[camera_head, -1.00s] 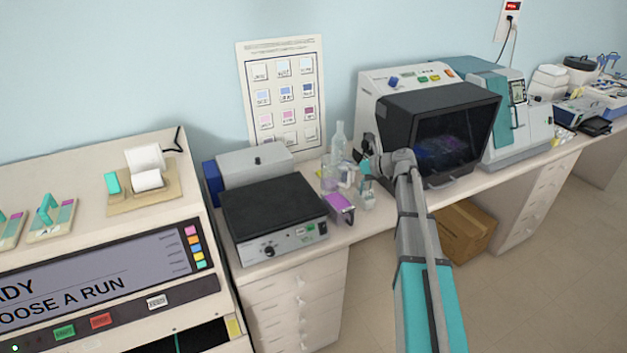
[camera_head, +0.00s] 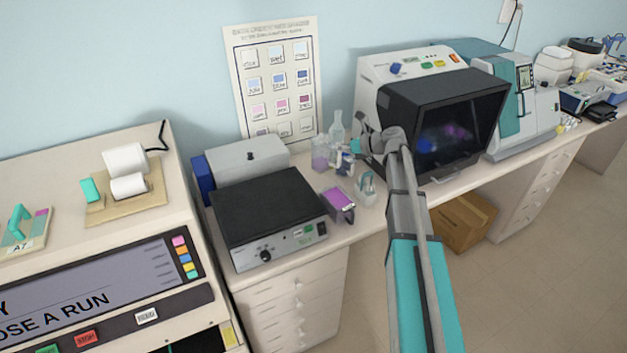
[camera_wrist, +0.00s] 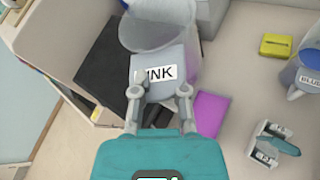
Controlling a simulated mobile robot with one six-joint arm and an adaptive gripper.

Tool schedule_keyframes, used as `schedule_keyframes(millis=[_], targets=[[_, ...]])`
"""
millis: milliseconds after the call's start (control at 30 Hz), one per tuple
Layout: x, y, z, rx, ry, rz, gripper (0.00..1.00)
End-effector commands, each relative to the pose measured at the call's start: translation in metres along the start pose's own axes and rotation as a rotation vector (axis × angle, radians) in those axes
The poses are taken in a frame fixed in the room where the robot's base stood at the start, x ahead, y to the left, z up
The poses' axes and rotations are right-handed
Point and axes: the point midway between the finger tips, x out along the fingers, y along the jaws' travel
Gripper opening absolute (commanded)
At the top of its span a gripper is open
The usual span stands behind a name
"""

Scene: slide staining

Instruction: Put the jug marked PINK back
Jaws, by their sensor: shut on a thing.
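The jug marked PINK (camera_wrist: 176,72) is a clear, greyish jug with a wide mouth, in the top middle of the wrist view. Its white label shows the letters INK; the first letter is covered by a finger. My gripper (camera_wrist: 160,92) is shut on it, one finger on each side of the label. In the head view my gripper (camera_head: 352,147) is over the bench, left of the dark-hooded machine. The jug is small and hard to make out there among clear vessels.
A purple-topped box (camera_head: 340,203) stands right of the black-topped hotplate (camera_head: 265,210). A teal-handled holder (camera_head: 367,187) is near the bench's front edge. A jug marked BLUE (camera_wrist: 303,78) and a yellow block (camera_wrist: 289,46) lie to the right in the wrist view. The dark-hooded machine (camera_head: 440,130) is close to my arm.

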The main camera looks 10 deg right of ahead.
Motion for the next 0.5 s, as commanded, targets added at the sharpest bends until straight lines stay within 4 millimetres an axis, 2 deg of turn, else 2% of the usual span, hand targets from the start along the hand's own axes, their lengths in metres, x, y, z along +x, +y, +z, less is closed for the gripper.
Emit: schedule_keyframes(millis=[267, 500], targets=[[-0.005, -0.004, -0.002, 0.005, -0.004, -0.010, 0.00], [0.006, -0.007, -0.014, 0.038, -0.015, -0.079, 0.00]])
